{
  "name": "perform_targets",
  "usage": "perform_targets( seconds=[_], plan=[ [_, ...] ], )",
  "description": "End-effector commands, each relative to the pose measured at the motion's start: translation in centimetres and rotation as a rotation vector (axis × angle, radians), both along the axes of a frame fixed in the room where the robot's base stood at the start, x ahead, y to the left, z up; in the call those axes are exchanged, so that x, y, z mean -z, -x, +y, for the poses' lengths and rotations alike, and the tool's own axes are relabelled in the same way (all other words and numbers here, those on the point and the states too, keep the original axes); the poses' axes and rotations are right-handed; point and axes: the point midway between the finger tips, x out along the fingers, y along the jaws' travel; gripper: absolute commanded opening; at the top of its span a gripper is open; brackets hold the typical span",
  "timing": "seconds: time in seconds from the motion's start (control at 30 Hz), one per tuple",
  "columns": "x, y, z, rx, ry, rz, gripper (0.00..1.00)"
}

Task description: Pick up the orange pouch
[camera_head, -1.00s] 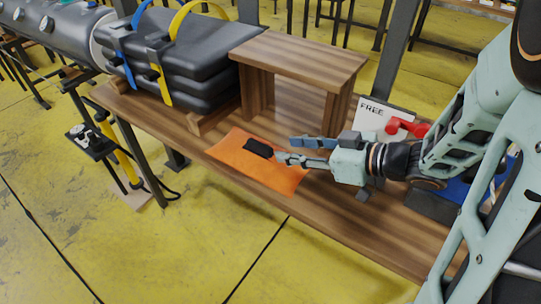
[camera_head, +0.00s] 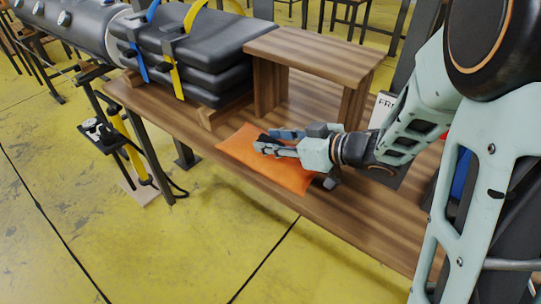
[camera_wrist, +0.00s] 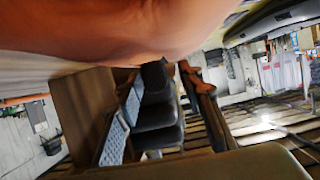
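The orange pouch (camera_head: 285,175) lies on the wooden bench in the head view, a flat bag with a dark patch partly hidden by my fingers. My gripper (camera_head: 272,142) is over the pouch's upper part, pointing left. Its two fingers look apart, one on each side of the dark patch. I cannot tell whether they touch the pouch. In the wrist view, a blurred orange surface (camera_wrist: 140,28) fills the top, very close to the camera.
The wooden bench (camera_head: 350,225) carries a small wooden stand (camera_head: 315,50) behind my gripper. A stack of black inflatable pieces (camera_head: 210,60) with blue and yellow straps sits at the left. A pump (camera_head: 105,130) stands off the bench's left end. The bench front is clear.

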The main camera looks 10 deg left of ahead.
Motion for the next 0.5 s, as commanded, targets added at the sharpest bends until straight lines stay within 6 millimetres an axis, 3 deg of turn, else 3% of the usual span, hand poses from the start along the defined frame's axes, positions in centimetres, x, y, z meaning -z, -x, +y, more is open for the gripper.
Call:
perform_targets(
  seconds=[0.17, 0.43, 0.5],
  plan=[
    [-0.04, 0.0, -0.03, 0.0, 0.0, 0.0, 0.33],
    [-0.04, 0.01, -0.05, 0.0, 0.0, 0.0, 0.03],
    [-0.04, 0.01, -0.05, 0.0, 0.0, 0.0, 0.0]
  ],
)
